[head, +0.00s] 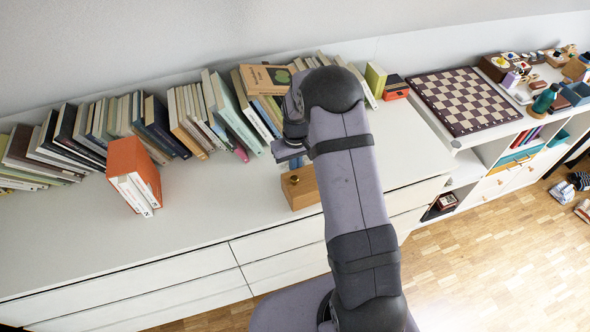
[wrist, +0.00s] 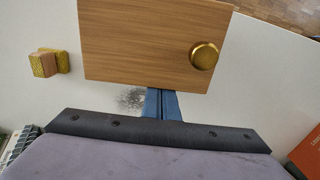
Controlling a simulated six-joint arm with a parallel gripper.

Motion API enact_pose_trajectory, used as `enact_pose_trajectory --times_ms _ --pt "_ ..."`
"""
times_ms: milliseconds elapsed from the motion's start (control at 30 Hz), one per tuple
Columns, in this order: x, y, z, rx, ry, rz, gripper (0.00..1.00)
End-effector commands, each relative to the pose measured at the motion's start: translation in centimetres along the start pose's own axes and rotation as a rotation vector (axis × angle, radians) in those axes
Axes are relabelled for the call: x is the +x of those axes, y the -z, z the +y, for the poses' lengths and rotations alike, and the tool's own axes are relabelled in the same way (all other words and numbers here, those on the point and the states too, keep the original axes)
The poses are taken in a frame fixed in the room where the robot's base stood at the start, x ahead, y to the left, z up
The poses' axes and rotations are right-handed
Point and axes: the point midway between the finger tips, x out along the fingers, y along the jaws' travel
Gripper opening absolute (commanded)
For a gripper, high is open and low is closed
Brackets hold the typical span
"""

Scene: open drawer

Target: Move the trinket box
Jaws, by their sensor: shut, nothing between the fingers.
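The trinket box seems to be the light wooden box with a round brass knob. It stands on the white cabinet top in the head view (head: 302,190), partly hidden by my arm. In the wrist view the wooden box (wrist: 140,42) fills the upper middle, with its knob (wrist: 204,55) to the right. My gripper (wrist: 162,103) is shut and empty, its blue fingers together at the box's near edge. I cannot tell whether they touch it. In the head view the fingers show only slightly beside my arm, just above the box.
A row of books (head: 150,125) leans along the wall behind. An orange box of books (head: 134,172) stands at the left. A small wooden-and-yellow block (wrist: 48,62) lies left of the box in the wrist view. A chessboard (head: 465,100) lies at the right. The cabinet's left front is clear.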

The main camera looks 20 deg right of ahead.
Motion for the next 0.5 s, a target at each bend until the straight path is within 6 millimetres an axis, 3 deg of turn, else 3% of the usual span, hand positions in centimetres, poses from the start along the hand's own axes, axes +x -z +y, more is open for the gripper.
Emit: enact_pose_trajectory --times_ms 267,500 --pt "-0.7 -0.1 0.0 0.0 0.001 -0.004 0.0" --pt "-3.3 -0.1 0.0 0.0 0.0 -0.002 0.0"
